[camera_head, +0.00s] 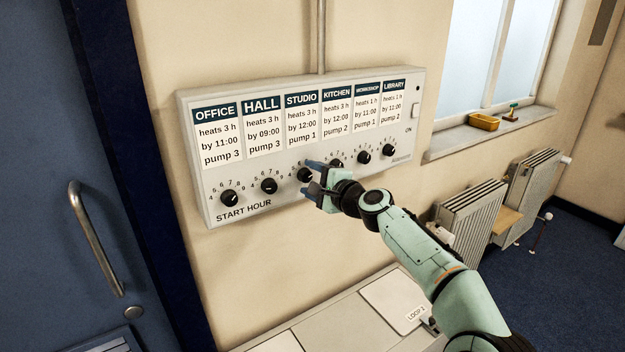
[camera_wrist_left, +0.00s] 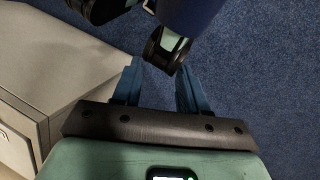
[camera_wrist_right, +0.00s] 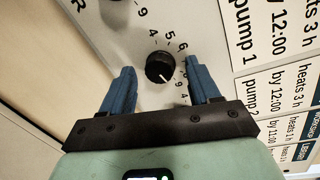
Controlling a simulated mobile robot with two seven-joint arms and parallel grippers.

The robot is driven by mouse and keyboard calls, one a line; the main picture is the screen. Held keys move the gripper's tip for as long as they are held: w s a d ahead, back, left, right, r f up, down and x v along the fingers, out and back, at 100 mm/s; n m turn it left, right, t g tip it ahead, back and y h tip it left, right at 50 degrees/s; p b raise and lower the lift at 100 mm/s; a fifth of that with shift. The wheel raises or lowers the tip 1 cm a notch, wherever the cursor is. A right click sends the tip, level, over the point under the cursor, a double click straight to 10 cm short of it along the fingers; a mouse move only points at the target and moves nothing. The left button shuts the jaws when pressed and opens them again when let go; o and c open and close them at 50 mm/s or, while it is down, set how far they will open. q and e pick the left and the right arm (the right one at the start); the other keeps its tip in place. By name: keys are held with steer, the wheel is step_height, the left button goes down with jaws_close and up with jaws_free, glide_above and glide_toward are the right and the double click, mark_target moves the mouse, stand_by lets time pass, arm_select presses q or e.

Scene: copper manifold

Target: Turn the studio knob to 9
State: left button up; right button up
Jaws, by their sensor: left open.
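The studio knob (camera_head: 304,175) is a round black knob under the STUDIO card (camera_head: 301,121) on the white heating panel (camera_head: 185,125). My right gripper (camera_head: 313,177) is in front of it, with its blue fingers open. In the right wrist view the knob (camera_wrist_right: 159,66) sits between the open fingertips (camera_wrist_right: 158,67), with a visible gap on each side. Its white pointer slants to the lower right there, on the side of the 9; the exact reading is unclear. My left gripper (camera_wrist_left: 157,75) is open and empty, away from the panel, and out of the head view.
Similar knobs flank it closely: the hall knob (camera_head: 269,186) on the left and the kitchen knob (camera_head: 336,165), partly behind my gripper, on the right. A blue door (camera_head: 75,130) stands at left. A cabinet top (camera_head: 345,325) lies below the panel.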

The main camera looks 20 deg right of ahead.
steer(key=b+v, duration=0.6)
steer(key=v, duration=0.7)
steer(key=shift+s, duration=0.2)
steer(key=shift+d, duration=0.1)
